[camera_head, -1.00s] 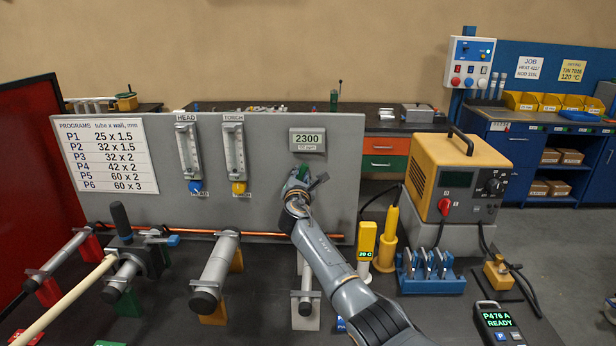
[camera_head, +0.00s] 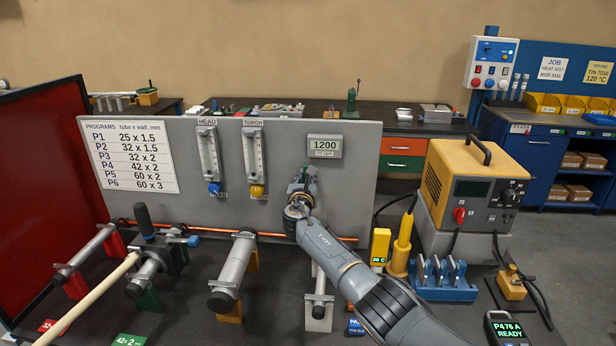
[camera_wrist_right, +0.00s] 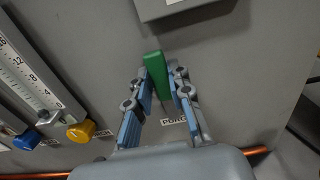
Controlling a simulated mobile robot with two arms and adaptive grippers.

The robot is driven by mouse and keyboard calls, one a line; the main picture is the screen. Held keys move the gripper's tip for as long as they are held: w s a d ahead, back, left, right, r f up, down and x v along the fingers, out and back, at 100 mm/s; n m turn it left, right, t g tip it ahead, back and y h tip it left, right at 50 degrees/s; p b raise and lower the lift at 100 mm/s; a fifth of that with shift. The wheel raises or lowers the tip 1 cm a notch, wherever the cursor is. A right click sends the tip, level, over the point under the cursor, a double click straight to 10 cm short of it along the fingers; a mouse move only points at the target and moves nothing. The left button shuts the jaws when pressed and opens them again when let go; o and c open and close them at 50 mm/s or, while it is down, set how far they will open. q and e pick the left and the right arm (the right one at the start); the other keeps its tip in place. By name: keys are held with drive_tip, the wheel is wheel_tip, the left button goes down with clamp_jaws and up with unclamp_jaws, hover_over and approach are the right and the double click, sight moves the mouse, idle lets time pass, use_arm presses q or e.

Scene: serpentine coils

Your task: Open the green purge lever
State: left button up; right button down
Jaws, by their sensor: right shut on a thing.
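The green purge lever (camera_wrist_right: 156,72) shows in the right wrist view as a flat green bar, nearly upright with a slight tilt, in front of the grey panel. My right gripper (camera_wrist_right: 162,76) has its blue-padded fingers shut on it, one on each side. The lever's lower part and pivot are hidden between the fingers. A partly covered label (camera_wrist_right: 173,121) is below it. In the head view my right gripper (camera_head: 300,182) is at the panel (camera_head: 350,165), below a display (camera_head: 325,146) reading 1200, and largely hides the lever. My left gripper is not in view.
Two flow meters, HEAD (camera_head: 209,155) and TORCH (camera_head: 254,152), with blue and yellow knobs, are left of my gripper. A copper tube (camera_head: 270,235) runs low along the panel. A yellow power unit (camera_head: 465,180) and blue rack (camera_head: 440,288) stand to the right.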

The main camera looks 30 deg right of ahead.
drive_tip(key=shift+d+r, duration=0.1)
drive_tip(key=shift+r, duration=0.25)
drive_tip(key=c, duration=1.4)
unclamp_jaws()
drive_tip(key=shift+w, duration=0.1)
drive_tip(key=shift+o, duration=1)
drive_tip(key=shift+f, duration=0.15)
drive_tip(key=shift+w+f, duration=0.1)
drive_tip(key=shift+f, duration=0.05)
drive_tip(key=v, duration=1.2)
drive_tip(key=shift+f, duration=0.15)
